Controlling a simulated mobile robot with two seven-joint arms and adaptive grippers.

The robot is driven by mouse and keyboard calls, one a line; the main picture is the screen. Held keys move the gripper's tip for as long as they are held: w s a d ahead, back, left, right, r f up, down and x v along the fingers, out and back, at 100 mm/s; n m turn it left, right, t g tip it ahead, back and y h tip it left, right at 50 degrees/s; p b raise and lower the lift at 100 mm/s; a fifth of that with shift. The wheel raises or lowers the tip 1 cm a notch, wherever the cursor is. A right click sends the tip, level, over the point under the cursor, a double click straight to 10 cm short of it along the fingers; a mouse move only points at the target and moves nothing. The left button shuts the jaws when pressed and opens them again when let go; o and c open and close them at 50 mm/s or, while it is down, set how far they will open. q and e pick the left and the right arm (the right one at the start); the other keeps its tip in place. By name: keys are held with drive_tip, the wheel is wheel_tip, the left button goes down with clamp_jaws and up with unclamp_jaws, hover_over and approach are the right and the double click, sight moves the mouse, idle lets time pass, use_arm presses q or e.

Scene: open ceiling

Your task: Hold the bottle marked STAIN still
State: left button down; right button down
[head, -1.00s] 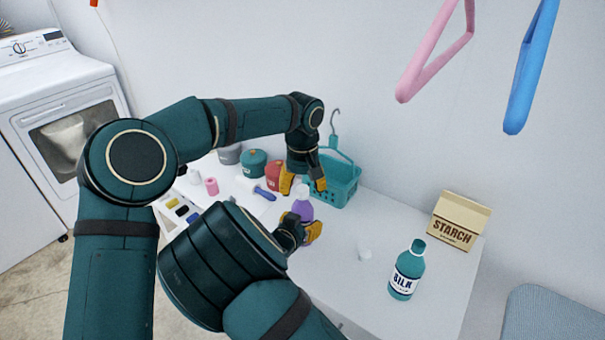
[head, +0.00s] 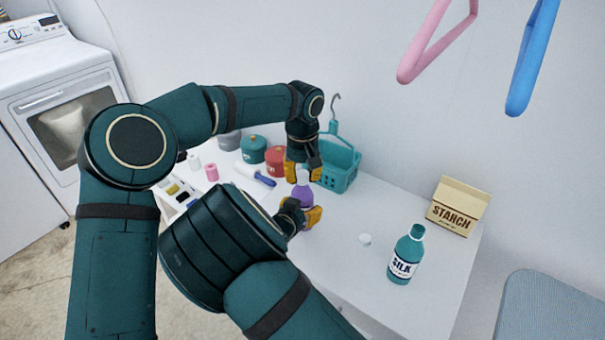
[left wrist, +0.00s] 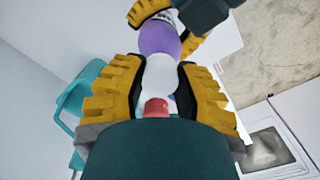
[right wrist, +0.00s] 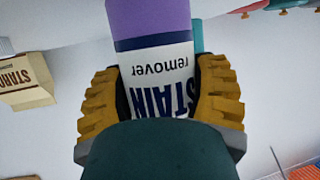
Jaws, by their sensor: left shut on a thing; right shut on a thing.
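The purple bottle (head: 302,193) stands on the white table. In the right wrist view its label (right wrist: 165,80) reads STAIN remover, and it looks upside down there because of the camera's angle. My right gripper (head: 303,215) is shut around the bottle's body at the label. My left gripper (head: 303,172) is above it, shut on the bottle's white cap (left wrist: 160,75). In the left wrist view the purple shoulder (left wrist: 158,38) shows beyond the cap. The bottle's base is hidden in the head view.
A teal SILK bottle (head: 406,256), a small white cap (head: 365,239) and a STARCH box (head: 458,206) stand to the right. A teal basket (head: 340,168) is behind my left gripper.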

use_arm(q)
drive_tip(key=m, duration=1.1)
drive_tip(key=c, duration=0.7)
unclamp_jaws()
wheel_tip(320, 180, up, 8)
drive_tip(key=shift+f, duration=0.25)
